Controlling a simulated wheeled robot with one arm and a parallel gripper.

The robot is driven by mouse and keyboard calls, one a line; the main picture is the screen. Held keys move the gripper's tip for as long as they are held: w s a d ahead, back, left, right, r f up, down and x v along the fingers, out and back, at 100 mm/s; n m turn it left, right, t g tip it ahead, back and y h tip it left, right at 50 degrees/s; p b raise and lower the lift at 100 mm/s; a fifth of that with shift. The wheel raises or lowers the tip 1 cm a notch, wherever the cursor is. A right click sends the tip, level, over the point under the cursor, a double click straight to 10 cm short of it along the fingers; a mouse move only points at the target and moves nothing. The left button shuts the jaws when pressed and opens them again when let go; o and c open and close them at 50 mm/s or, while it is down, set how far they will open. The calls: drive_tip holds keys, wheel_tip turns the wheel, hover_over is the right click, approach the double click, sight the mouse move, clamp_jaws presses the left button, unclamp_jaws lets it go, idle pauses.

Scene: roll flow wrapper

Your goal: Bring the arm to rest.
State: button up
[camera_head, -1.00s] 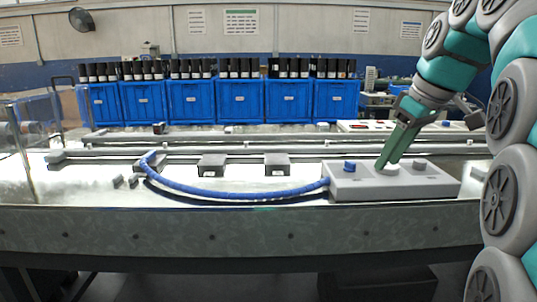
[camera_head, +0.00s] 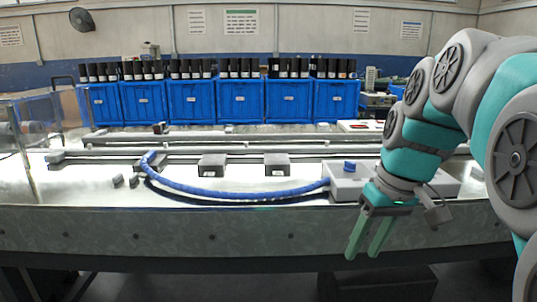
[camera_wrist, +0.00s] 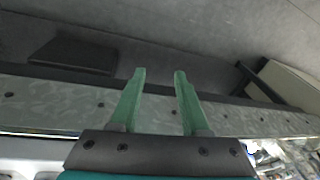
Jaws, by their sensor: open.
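My gripper (camera_head: 366,254) is at the right in the head view, in front of the bench's front panel and pointing down. Its two green fingers are apart with nothing between them. In the wrist view my gripper (camera_wrist: 159,73) also shows open and empty, with the floor and the bench's front panel (camera_wrist: 60,108) beyond the fingers. My arm, grey and teal, comes in from the right edge and hides part of the grey control box (camera_head: 343,184). A blue knob (camera_head: 350,166) shows on that box.
A blue hose (camera_head: 235,194) curves along the bench from the box to the left. Two dark blocks stand on the bench, a left one (camera_head: 212,165) and a right one (camera_head: 277,164). Blue crates (camera_head: 241,101) with dark bottles line the back. A dark flat object (camera_wrist: 75,54) lies below on the floor.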

drive_tip(key=s+a+f+m+g+h, duration=0.2)
drive_tip(key=s+f+g, duration=0.1)
drive_tip(key=s+f, duration=1.6)
drive_tip(key=shift+s+m, duration=0.4)
drive_tip(key=shift+s, duration=0.65)
